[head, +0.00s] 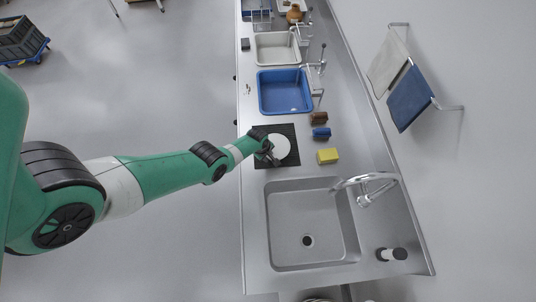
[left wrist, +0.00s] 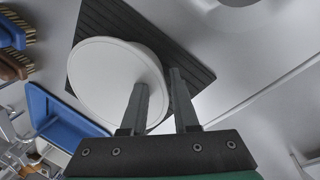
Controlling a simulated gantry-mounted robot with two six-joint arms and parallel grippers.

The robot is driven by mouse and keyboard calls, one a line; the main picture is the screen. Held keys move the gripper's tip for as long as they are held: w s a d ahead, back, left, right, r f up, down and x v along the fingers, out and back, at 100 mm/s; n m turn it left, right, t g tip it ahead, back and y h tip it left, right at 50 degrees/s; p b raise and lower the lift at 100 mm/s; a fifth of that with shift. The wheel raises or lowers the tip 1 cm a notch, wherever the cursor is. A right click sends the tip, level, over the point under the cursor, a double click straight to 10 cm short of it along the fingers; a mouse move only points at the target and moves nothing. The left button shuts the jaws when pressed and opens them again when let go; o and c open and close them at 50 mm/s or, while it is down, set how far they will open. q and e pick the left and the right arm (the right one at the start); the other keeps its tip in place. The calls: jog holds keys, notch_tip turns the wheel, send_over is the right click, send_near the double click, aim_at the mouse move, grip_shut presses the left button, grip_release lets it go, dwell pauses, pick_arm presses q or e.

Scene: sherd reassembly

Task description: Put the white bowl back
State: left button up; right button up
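The white bowl (head: 280,147) is on the black ribbed mat (head: 291,129) on the steel counter. In the left wrist view the bowl (left wrist: 108,75) shows as a large round white shape over the mat (left wrist: 100,16). My left gripper (head: 272,157) is at the bowl's near left edge. In the left wrist view its fingers (left wrist: 160,79) are apart, one overlapping the bowl and the other just outside its rim, over the mat. I cannot tell whether either finger touches the bowl. My right gripper is not in view.
A yellow sponge (head: 327,156), a blue brush (head: 321,133) and a brown brush (head: 318,118) lie right of the mat. A steel sink (head: 285,245) with a tap is in front; a blue basin (head: 285,92) and a white basin (head: 277,47) are behind.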

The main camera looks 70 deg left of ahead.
pick_arm(q)
jog(key=p+v, duration=1.2)
jog(key=shift+r, duration=0.2)
jog(key=shift+f, duration=0.1)
